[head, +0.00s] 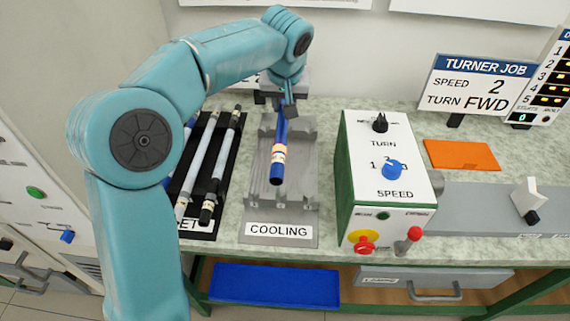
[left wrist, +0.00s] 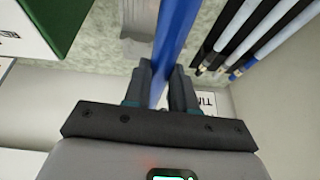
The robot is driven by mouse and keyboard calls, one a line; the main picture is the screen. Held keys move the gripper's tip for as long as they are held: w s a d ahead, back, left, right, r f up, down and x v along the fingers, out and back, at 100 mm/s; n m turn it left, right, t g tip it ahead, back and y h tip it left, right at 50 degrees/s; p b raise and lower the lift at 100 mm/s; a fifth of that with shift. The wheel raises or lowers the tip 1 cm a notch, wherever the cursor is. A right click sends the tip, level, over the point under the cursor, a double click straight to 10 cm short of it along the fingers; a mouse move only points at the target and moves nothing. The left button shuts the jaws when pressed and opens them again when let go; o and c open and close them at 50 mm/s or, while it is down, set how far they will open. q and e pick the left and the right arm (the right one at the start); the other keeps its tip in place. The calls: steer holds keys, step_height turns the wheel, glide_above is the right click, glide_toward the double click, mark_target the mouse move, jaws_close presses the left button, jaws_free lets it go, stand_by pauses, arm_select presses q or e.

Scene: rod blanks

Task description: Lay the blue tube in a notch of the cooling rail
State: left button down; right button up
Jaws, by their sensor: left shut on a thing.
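The blue tube (head: 278,165) has a glowing orange band and a pale label near its front end. My left gripper (head: 286,107) is shut on the tube towards its far end. In the left wrist view the blue tube (left wrist: 172,35) runs between the two fingers of my left gripper (left wrist: 160,80). The cooling rail (head: 303,205) is a grey metal rack with a "COOLING" label, and the tube is over it, lengthwise. I cannot tell whether the tube touches a notch. My right gripper is not in view.
A black rack (head: 232,165) with several pale and dark rods stands left of the rail. A green and white control box (head: 385,165) with knobs stands close on the right. An orange mat (head: 461,154) lies farther right. A blue tray (head: 275,287) is below the bench front.

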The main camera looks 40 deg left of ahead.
arm_select(q)
step_height(320, 180, down, 14)
steer(key=shift+a+f+b, duration=0.1)
steer(key=shift+b, duration=0.6)
steer(key=f, duration=0.3)
steer(key=shift+w+f, duration=0.2)
steer(key=shift+f, duration=0.05)
steer(key=shift+s+r, duration=0.1)
steer(key=shift+s, duration=0.1)
steer(key=shift+b, duration=0.4)
steer(key=c, duration=0.9)
jaws_free()
steer(key=shift+w+f, duration=0.2)
steer(key=shift+s+r, duration=0.1)
steer(key=shift+s, duration=0.05)
